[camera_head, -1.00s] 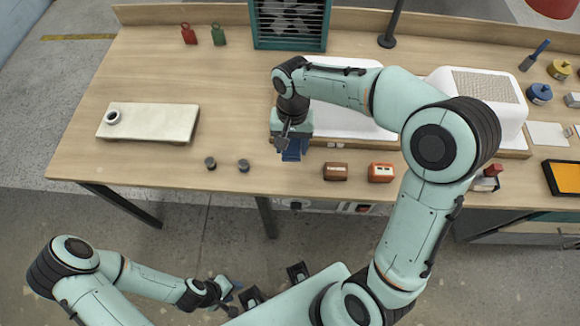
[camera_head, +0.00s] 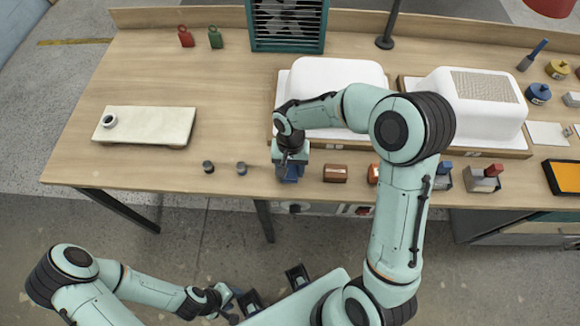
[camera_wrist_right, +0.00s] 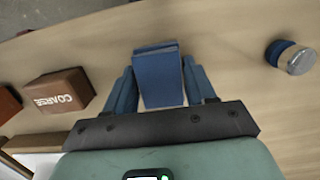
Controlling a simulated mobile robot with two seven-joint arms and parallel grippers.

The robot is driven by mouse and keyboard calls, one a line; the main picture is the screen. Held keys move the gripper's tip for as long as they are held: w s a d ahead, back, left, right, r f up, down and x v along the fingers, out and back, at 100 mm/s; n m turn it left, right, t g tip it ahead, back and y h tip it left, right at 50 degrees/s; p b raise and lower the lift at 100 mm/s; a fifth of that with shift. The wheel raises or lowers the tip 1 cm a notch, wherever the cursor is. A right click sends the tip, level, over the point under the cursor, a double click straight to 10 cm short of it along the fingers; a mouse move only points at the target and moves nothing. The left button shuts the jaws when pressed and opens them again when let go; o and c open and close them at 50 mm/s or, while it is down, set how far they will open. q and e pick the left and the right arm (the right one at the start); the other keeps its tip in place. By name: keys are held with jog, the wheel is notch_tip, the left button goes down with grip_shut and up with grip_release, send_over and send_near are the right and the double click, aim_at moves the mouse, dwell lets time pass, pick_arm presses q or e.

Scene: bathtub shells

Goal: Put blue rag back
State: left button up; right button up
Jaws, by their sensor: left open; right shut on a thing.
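The blue rag (camera_wrist_right: 158,72) looks like a small folded blue pad. It sits between the blue fingers of my right gripper (camera_head: 289,172), which is shut on it. In the head view the rag (camera_head: 290,178) is mostly hidden by the gripper, near the front edge of the workbench. I cannot tell whether the rag touches the bench top. My left gripper (camera_head: 232,304) is open and empty, low in front of the bench and away from it.
A brown block marked COARSE (camera_wrist_right: 58,90) stands left of the rag in the wrist view. Two small dark cylinders (camera_head: 208,166) (camera_head: 241,168) stand to its left in the head view. White tub shells (camera_head: 335,75) (camera_head: 468,105) lie behind. The bench's left part is mostly clear.

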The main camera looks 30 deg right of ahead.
pick_arm(q)
jog(key=shift+f, duration=0.1)
pick_arm(e)
jog(key=shift+f, duration=0.1)
jog(key=shift+f, duration=0.15)
jog(key=o, duration=1)
jog(key=shift+r, duration=0.2)
jog(key=shift+r, duration=0.3)
pick_arm(q)
jog(key=shift+w+r+p, duration=0.45)
jog(key=shift+r+p, duration=0.15)
jog(key=shift+r, duration=0.25)
pick_arm(e)
jog(key=r, duration=0.7)
jog(key=w+r, duration=0.1)
jog(key=r, duration=0.3)
jog(key=shift+w+d+r, duration=0.1)
jog(key=shift+d+r, duration=0.15)
jog(key=shift+d, duration=0.1)
